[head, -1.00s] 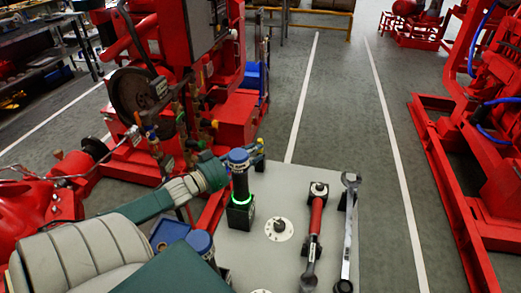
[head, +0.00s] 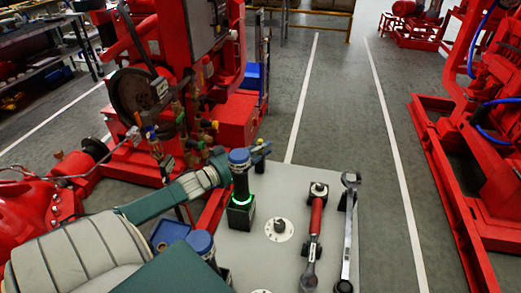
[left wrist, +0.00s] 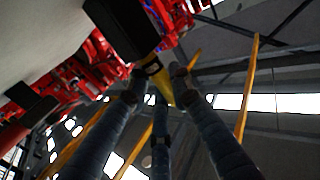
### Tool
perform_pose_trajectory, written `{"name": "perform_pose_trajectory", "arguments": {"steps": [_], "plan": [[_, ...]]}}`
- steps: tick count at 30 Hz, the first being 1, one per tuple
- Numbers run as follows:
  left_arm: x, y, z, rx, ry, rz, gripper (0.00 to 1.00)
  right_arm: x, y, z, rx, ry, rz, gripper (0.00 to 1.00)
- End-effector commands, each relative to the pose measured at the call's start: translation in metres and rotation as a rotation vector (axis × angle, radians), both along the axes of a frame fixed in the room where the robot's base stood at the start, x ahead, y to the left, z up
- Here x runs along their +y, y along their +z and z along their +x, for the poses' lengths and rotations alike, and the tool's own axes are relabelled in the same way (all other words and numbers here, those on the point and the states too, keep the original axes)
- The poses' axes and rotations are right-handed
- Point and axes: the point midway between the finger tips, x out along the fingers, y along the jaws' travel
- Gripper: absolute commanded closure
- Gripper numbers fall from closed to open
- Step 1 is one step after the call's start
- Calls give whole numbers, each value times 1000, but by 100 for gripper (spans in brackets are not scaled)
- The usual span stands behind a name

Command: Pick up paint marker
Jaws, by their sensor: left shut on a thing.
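My left gripper (head: 260,152) shows past the blue-capped post at the far left corner of the grey table, partly hidden by that post. In the left wrist view its dark fingers (left wrist: 160,88) close around a slim yellow piece, which I take to be the paint marker (left wrist: 164,90). My right gripper is not in view.
The grey table (head: 265,193) holds the blue-capped post (head: 239,175), a round white disc (head: 279,230), a red-handled tool (head: 316,220) and a long wrench (head: 348,225). A red pumpset (head: 235,118) stands close behind. Open floor lies to the right.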

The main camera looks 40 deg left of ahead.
Motion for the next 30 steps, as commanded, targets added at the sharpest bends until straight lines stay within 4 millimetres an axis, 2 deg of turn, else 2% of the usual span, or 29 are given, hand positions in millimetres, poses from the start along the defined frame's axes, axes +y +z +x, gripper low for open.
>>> {"name": "perform_pose_trajectory", "arguments": {"steps": [5,11,17,27,30], "plan": [[0,3,0,0,0,0,98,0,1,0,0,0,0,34],[0,22,0,0,-1,2,98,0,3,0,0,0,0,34],[-1,60,-1,-1,-3,4,98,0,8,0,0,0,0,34],[-1,148,0,1,-3,4,98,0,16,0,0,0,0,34],[0,169,0,1,-2,4,98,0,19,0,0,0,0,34]]}}
